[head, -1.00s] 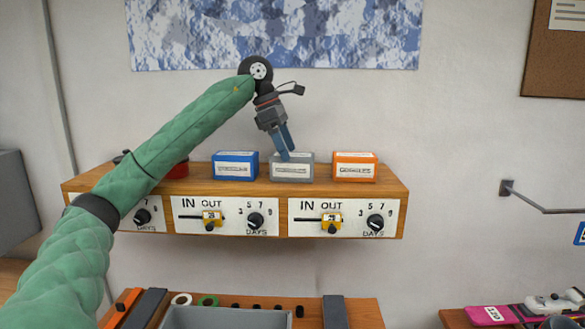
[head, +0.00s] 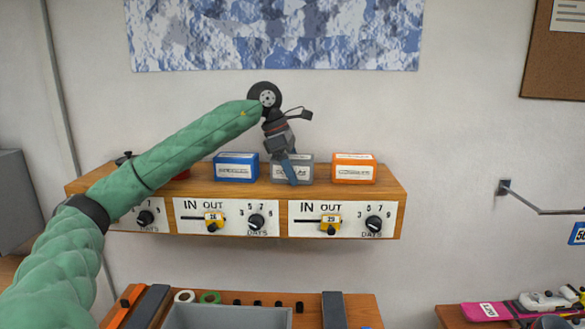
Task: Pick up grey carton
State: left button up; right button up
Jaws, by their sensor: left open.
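The grey carton (head: 304,172) stands on top of the wooden shelf unit (head: 330,188), between a blue carton (head: 236,167) and an orange carton (head: 354,168). My left gripper (head: 289,172) is open and points down at the grey carton, its blue fingers covering part of the carton's front and label. I cannot tell whether the fingers touch it. My right gripper is not in view.
A red object (head: 181,174) on the shelf's left is partly hidden by my arm. Panels with sliders and dials (head: 256,222) line the shelf front. A grey tray (head: 228,317) sits on the bench below.

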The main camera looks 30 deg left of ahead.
pick_arm(q)
jog(key=shift+f, duration=0.15)
dwell(0.4)
jog(key=c, duration=1.1)
jog(key=shift+c, duration=0.2)
